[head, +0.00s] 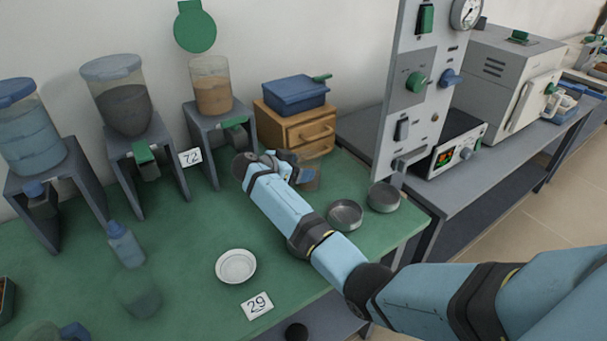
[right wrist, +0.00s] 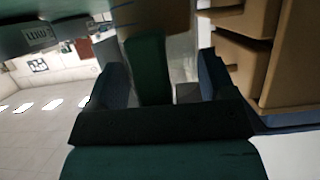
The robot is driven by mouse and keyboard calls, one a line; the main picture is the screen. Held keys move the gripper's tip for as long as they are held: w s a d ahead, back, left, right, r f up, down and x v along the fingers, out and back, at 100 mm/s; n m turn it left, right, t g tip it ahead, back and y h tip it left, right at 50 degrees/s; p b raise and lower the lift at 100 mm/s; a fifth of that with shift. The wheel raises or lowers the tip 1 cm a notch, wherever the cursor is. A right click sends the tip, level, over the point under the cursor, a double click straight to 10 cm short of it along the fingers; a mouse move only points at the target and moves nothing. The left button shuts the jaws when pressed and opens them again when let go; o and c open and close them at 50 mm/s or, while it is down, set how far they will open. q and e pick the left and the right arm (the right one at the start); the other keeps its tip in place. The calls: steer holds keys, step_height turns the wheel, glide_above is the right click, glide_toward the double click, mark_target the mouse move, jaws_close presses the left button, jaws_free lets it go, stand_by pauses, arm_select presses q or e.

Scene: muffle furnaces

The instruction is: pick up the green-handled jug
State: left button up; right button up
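The green-handled jug (head: 313,182) stands at the back of the green table, in front of the small wooden drawer box. It is see-through and brownish, and my right gripper (head: 294,169) partly hides it in the head view. In the right wrist view its upright green handle (right wrist: 148,72) lies between the two fingers of my right gripper (right wrist: 163,82). The fingers are apart, with a visible gap between the handle and the right-hand finger, so the gripper is open around the handle. My left gripper is not clearly seen.
The wooden drawer box (head: 297,132) with a blue container (head: 295,95) stands just behind. Two metal dishes (head: 345,214) lie right of my forearm. Dispensers (head: 212,90) line the back left. A white dish (head: 236,266) and a bottle (head: 125,244) are nearer.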

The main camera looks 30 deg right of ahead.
steer(key=c, duration=0.4)
steer(key=shift+o, duration=0.2)
arm_select(q)
steer(key=shift+r+p, duration=0.25)
steer(key=shift+p, duration=0.45)
arm_select(e)
step_height(320, 180, up, 28)
